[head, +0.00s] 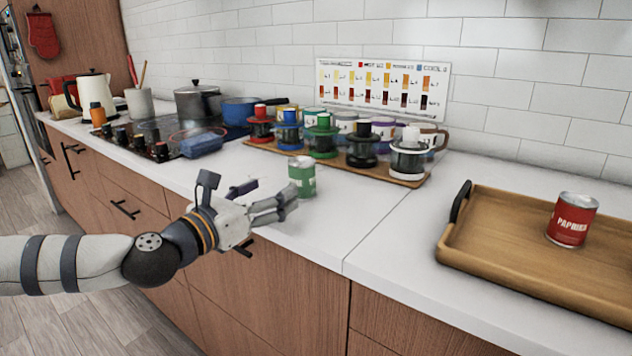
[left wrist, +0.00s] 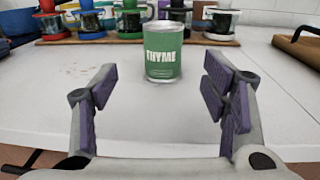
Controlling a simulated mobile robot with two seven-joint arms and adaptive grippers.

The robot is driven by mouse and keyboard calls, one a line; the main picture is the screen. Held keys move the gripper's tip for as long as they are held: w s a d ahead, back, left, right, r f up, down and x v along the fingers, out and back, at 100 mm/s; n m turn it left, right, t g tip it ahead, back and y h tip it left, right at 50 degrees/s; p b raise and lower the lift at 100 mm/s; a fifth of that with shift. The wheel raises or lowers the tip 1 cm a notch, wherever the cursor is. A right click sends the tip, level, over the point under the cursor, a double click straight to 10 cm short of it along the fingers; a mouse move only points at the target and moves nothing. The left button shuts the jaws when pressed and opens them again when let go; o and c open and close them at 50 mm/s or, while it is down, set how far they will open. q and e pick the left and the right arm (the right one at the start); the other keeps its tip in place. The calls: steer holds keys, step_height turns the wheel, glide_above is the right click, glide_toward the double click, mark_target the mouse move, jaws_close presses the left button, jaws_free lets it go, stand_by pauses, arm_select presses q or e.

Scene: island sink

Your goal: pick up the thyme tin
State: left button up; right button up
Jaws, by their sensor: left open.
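The thyme tin (head: 302,177) is a small green can with a silver rim, standing upright on the white counter. It also shows in the left wrist view (left wrist: 163,52), with its THYME label facing the camera. My left gripper (head: 270,203) is open and empty, just in front of the tin. In the left wrist view its two fingers (left wrist: 163,98) are spread wide, and the tin stands beyond the fingertips, between their lines and apart from both. My right gripper is in neither view.
A wooden tray (head: 485,250) with a red paprika tin (head: 572,220) stands at the right. Behind the thyme tin, several jars with coloured lids stand on a wooden board (head: 400,179). A blue sponge-like block (head: 201,146) lies further left. The counter around the tin is clear.

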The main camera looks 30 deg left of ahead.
mark_target(294, 176)
arm_select(q)
steer(key=w, duration=1)
steer(key=shift+w+d+r, duration=0.1)
steer(key=shift+d+r, duration=0.1)
steer(key=shift+d, duration=0.1)
steer(key=c, duration=1.3)
